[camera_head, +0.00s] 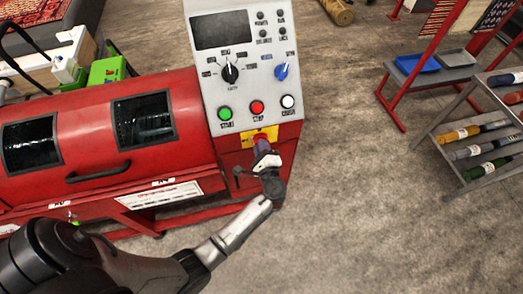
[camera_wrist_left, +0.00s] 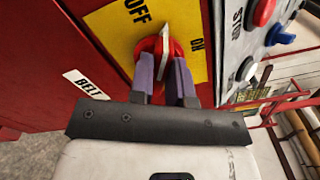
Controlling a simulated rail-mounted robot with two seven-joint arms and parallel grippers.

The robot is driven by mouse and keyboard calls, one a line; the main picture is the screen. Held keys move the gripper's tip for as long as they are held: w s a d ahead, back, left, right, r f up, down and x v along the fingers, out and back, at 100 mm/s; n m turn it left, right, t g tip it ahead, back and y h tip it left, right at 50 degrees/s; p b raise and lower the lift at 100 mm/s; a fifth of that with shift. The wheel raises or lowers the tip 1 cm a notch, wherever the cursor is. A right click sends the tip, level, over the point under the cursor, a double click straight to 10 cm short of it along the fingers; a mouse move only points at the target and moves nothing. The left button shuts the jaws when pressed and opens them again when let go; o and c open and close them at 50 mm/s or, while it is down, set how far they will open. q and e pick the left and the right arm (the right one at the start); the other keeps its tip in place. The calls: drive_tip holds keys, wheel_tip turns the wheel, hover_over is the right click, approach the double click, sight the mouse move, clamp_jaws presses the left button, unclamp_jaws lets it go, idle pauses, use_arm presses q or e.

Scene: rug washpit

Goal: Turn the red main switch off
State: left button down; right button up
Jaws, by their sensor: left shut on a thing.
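The red main switch (camera_head: 260,137) sits on a yellow plate (camera_head: 246,138) low on the front of the machine's control panel. In the left wrist view the switch (camera_wrist_left: 174,47) has a white stripe on its handle. The stripe points up in the picture, between the OFF label (camera_wrist_left: 138,10) at upper left and the ON label (camera_wrist_left: 197,45) at right. My left gripper (camera_head: 263,150) is shut on the switch handle, with its purple fingers (camera_wrist_left: 165,78) on both sides of it. The fingers hide the lower part of the handle. My right gripper is not in view.
Above the switch are green (camera_head: 224,113), red (camera_head: 257,107) and white (camera_head: 287,101) push buttons, with black (camera_head: 230,72) and blue (camera_head: 281,71) knobs higher up. The red machine drum (camera_head: 90,130) stands left. A rack (camera_head: 475,165) stands right, with clear floor between.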

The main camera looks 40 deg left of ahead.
use_arm(q)
drive_tip(key=shift+f+n+b, duration=0.2)
drive_tip(key=shift+n+b, duration=2.5)
drive_tip(key=shift+n, duration=0.4)
drive_tip(key=c, duration=1.1)
unclamp_jaws()
drive_tip(key=shift+s+d, duration=0.1)
